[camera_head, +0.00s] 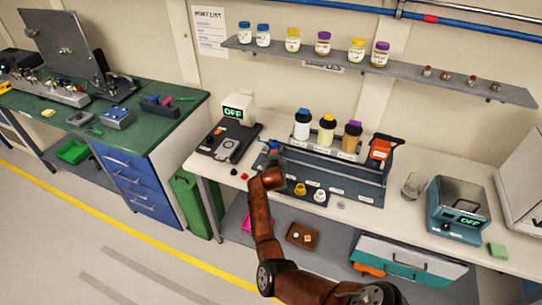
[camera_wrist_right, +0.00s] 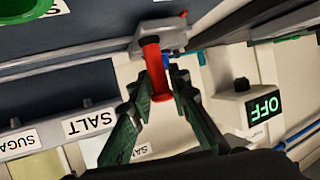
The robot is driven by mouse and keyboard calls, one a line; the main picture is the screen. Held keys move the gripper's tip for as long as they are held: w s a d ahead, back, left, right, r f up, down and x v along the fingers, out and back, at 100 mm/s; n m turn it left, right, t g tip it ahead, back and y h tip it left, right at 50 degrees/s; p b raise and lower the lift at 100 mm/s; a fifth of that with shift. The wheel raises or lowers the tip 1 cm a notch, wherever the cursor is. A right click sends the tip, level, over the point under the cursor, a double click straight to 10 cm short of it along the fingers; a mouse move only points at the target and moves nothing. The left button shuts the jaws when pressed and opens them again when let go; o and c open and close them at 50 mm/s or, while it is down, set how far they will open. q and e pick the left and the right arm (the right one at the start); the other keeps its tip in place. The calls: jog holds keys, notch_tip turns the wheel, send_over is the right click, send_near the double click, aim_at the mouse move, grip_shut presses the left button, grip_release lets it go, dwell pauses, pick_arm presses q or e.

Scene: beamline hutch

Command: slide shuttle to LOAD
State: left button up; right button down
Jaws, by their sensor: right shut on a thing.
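The shuttle is a grey carriage (camera_wrist_right: 160,36) with a red upright handle (camera_wrist_right: 156,70), seen in the right wrist view on the edge of a long dark rail. My right gripper (camera_wrist_right: 161,88) is shut on the red handle, one green-padded finger on each side. In the head view my right gripper (camera_head: 270,158) is at the left end of the dark bench rack (camera_head: 335,180) and mostly hides the shuttle. No LOAD mark is readable in either view. My left gripper is not in view.
A device with an OFF display (camera_head: 238,112) stands left of the rack. An orange-topped box (camera_head: 382,149) stands at its right end. SALT (camera_wrist_right: 88,121) and SUGA labels face the wrist camera.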

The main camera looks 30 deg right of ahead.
jog(key=shift+w+a+r, duration=0.15)
jog(key=shift+r, duration=0.1)
jog(key=c, duration=2.2)
grip_release()
jog(key=shift+w, duration=0.1)
jog(key=shift+o, duration=1.3)
jog(key=shift+f, duration=0.15)
jog(key=v, duration=0.7)
jog(key=shift+s, duration=0.25)
jog(key=shift+a, duration=0.1)
